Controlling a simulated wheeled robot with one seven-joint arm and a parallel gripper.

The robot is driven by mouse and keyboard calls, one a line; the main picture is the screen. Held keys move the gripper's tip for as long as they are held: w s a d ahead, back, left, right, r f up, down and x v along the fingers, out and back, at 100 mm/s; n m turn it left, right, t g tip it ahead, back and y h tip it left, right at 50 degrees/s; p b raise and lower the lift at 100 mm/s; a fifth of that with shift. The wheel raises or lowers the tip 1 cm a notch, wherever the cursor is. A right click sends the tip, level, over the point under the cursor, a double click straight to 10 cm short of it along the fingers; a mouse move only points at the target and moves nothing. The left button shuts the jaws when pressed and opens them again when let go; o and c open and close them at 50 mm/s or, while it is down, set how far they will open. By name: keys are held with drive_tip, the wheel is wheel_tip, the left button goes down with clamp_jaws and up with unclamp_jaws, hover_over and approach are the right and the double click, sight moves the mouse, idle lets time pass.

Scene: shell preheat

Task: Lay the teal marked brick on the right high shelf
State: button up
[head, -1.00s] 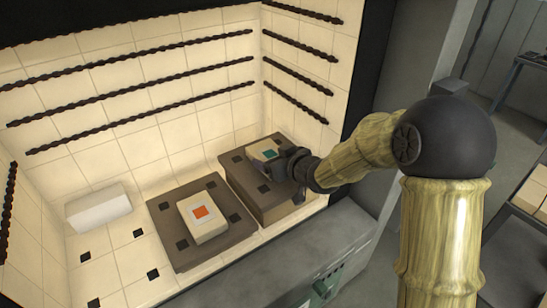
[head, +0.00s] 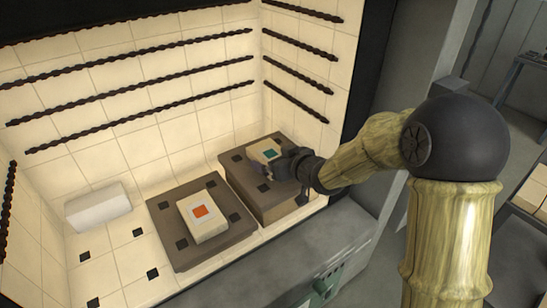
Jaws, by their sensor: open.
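The teal marked brick (head: 264,151), cream with a teal square on top, lies on the right high shelf (head: 234,164), a brown block with dark square patches. My gripper (head: 274,166) is at the near right side of the brick, open. My gripper hides part of the brick's near side and part of the shelf top, and I cannot tell whether the fingers touch the brick.
A lower brown shelf (head: 173,235) to the left holds a cream brick with an orange mark (head: 201,211). A plain white brick (head: 98,206) lies at the far left on the tiled floor. Dark twisted rods line the tiled walls. A grey ledge (head: 290,262) runs along the front.

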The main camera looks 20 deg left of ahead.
drive_tip(key=v, duration=1.1)
drive_tip(key=shift+b, duration=0.4)
drive_tip(key=shift+f, duration=0.1)
drive_tip(key=s+d+f+m+h, duration=0.2)
drive_tip(key=d+f+m+h, duration=0.15)
drive_tip(key=d, duration=0.45)
drive_tip(key=s+d+f+m+h, duration=0.1)
drive_tip(key=d+f+m+h, duration=0.3)
drive_tip(key=d, duration=0.5)
drive_tip(key=s+d+f+m+g+h, duration=0.1)
drive_tip(key=s+d+f+g, duration=0.1)
drive_tip(key=s, duration=0.4)
drive_tip(key=s+d+f+m+g+h, duration=0.1)
drive_tip(key=s+d+f+g, duration=0.1)
drive_tip(key=s+d+g, duration=0.2)
drive_tip(key=shift+s+d+h, duration=0.25)
drive_tip(key=shift+s+h, duration=0.1)
drive_tip(key=shift+s, duration=0.6)
